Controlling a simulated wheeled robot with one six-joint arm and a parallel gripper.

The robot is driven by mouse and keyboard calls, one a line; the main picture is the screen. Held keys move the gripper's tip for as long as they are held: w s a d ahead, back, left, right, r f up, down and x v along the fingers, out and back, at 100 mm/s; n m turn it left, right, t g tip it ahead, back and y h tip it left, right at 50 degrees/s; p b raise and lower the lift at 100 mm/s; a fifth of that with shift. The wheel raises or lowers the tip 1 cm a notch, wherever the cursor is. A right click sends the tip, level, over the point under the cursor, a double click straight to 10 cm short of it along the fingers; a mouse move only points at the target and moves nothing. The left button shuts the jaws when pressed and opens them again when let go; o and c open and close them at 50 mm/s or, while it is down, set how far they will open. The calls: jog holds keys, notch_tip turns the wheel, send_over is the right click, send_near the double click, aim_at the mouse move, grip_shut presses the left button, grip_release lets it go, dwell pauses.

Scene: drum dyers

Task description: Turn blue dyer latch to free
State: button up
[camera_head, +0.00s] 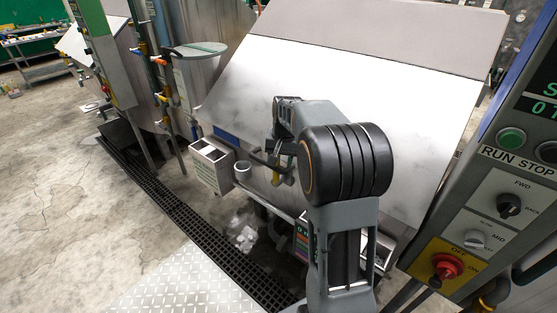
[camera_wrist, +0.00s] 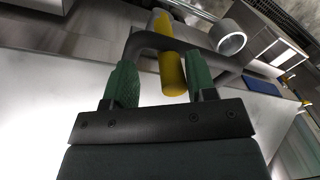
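The dyer is a large machine with a sloping pale metal cover (camera_head: 310,90); a blue strip (camera_head: 227,138) shows at its front left edge and in the wrist view (camera_wrist: 262,84). The latch appears as a yellow cylindrical grip (camera_wrist: 171,72) on a dark grey bent bar (camera_wrist: 145,42) in the wrist view. My gripper (camera_wrist: 160,62) is open, its two green fingers on either side of the yellow grip. A gap shows at the left finger; the right finger looks very near the grip, and contact cannot be told. In the head view, my arm partly hides the latch (camera_head: 277,178).
A control panel (camera_head: 490,200) with knobs and a red-yellow switch stands close on the right. A metal box (camera_head: 211,165) and a round pipe end (camera_head: 243,170) sit left of the latch. A floor grating (camera_head: 180,215) and tread plate (camera_head: 185,280) lie below. Open floor is at left.

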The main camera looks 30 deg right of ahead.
jog(key=shift+r, duration=0.2)
notch_tip(320, 180, up, 13)
jog(key=s, duration=0.1)
jog(key=shift+s+d+r, duration=0.15)
jog(key=shift+s+d, duration=0.2)
dwell(0.6)
